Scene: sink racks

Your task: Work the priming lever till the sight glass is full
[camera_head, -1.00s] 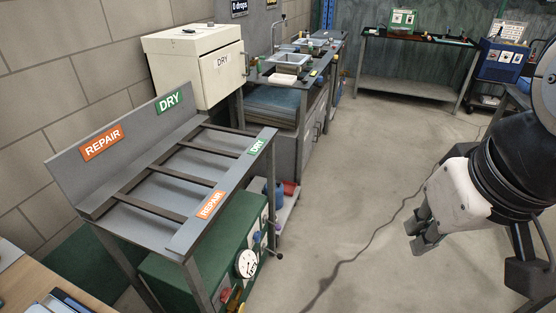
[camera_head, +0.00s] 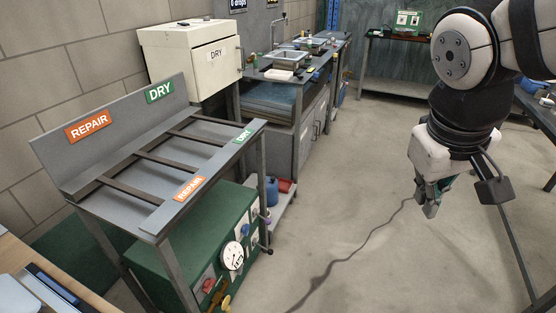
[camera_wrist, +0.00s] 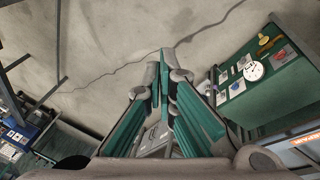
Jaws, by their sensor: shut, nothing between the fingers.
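A green unit (camera_head: 190,238) stands under the sloped rack. Its front carries a white round gauge (camera_head: 232,256), a red part (camera_head: 208,285), a blue knob (camera_head: 245,229) and a yellow part (camera_head: 225,302) low at the near end. The wrist view shows the same front at right, with the gauge (camera_wrist: 254,70) and a yellow handle-like part (camera_wrist: 268,46). I cannot tell which part is the priming lever, or make out the sight glass. My gripper (camera_head: 431,208) hangs over open floor, right of the unit and apart from it. Its fingers (camera_wrist: 164,58) are shut and empty.
The grey rack (camera_head: 120,215) with REPAIR and DRY labels sits above the unit. A DRY cabinet (camera_head: 190,62) and a sink bench (camera_head: 290,80) stand behind. Free floor lies between unit and gripper.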

